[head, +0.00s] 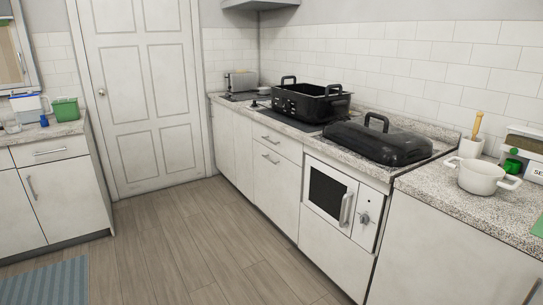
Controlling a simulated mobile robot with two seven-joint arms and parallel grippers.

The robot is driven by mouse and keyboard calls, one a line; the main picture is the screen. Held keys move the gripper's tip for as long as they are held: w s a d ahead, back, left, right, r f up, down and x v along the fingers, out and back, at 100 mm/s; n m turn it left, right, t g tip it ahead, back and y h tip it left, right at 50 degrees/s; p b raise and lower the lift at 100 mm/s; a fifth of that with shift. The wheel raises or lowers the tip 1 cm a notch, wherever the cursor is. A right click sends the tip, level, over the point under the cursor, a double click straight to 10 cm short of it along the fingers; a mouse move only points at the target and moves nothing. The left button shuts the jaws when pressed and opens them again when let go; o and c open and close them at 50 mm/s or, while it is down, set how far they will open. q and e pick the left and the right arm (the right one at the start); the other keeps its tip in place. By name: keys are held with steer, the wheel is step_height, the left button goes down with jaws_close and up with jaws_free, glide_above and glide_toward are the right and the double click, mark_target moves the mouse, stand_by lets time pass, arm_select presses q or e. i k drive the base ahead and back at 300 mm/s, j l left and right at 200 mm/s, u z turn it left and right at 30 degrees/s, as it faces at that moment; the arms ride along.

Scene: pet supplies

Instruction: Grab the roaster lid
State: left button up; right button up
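The roaster lid (378,141) is black and glossy with an arched handle (376,121) on top. It lies on the counter above the built-in oven, handle up. The black roaster base (308,105) stands open on the counter behind and to the left of the lid, apart from it or nearly so; the exact gap is hard to tell. Neither of my grippers shows in the head view.
A white two-handled pot (482,176) stands on the right counter (445,205), near a utensil holder (470,147). A toaster (242,82) sits at the far corner. The wooden floor (185,240) before the cabinets is clear. A blue rug (45,283) lies at lower left.

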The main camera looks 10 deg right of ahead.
mark_target(372, 137)
steer(key=i+z, duration=0.45)
steer(key=i+j+z, duration=0.2)
steer(key=z, duration=0.3)
steer(key=i+j+z, duration=0.3)
steer(key=z, duration=0.15)
steer(key=i+j+z, duration=0.25)
steer(key=j+z, duration=0.2)
steer(key=i+j+z, duration=0.15)
steer(key=j+z, duration=0.35)
steer(key=l, duration=0.1)
